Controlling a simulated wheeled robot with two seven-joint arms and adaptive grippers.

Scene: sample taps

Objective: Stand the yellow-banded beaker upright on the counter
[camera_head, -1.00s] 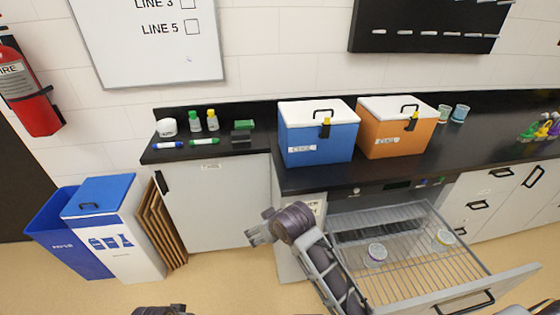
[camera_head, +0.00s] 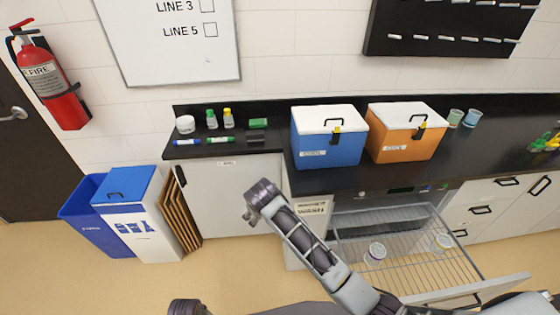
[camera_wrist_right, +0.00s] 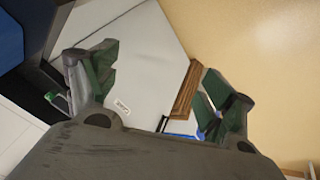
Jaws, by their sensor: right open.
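Two small beakers lie in the wire rack of the pulled-out drawer. The right one (camera_head: 443,242) looks yellowish at its band, though it is small and hard to read. The left one (camera_head: 376,252) has a purplish band. Two more cups, a greenish one (camera_head: 456,118) and a bluish one (camera_head: 473,118), stand upright on the black counter (camera_head: 350,180). My right gripper (camera_head: 249,217) is open and empty, in front of the cabinet left of the drawer, well away from the beakers. Its spread fingers also show in the right wrist view (camera_wrist_right: 155,92). My left gripper's fingers are out of view.
A blue cooler (camera_head: 328,145) and an orange cooler (camera_head: 404,140) stand on the counter. The open drawer (camera_head: 460,290) juts out over the floor. Bins (camera_head: 130,220) and brown boards (camera_head: 178,215) stand at left. Small bottles and markers occupy the counter's left end.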

